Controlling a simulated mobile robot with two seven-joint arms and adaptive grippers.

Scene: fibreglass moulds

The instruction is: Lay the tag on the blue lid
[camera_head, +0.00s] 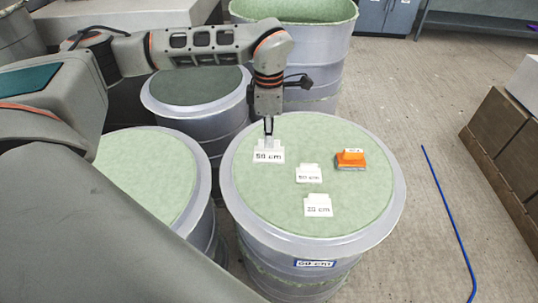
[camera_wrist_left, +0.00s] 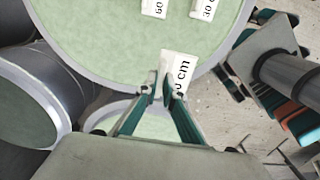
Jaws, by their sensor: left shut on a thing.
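My left gripper (camera_head: 268,131) points down over the near drum mould and is shut on a white tag (camera_head: 269,155) with dark lettering ending in "cm". The tag also shows between the fingertips in the left wrist view (camera_wrist_left: 179,68). Whether it touches the surface below, I cannot tell. Two similar white tags, an upper one (camera_head: 309,175) and a lower one (camera_head: 318,208), lie on the mould's round green top (camera_head: 270,205). I see no plainly blue lid; this top is pale green with a blue-grey rim (camera_head: 397,205). My right gripper is not in view.
An orange block with a grey base (camera_head: 350,159) sits right of the tags. A blue-edged label (camera_head: 315,263) is on the drum's front. Other green-topped drums stand left (camera_head: 150,170) and behind (camera_head: 195,86). Brown boxes (camera_head: 497,122) and a blue line (camera_head: 445,205) lie right on open floor.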

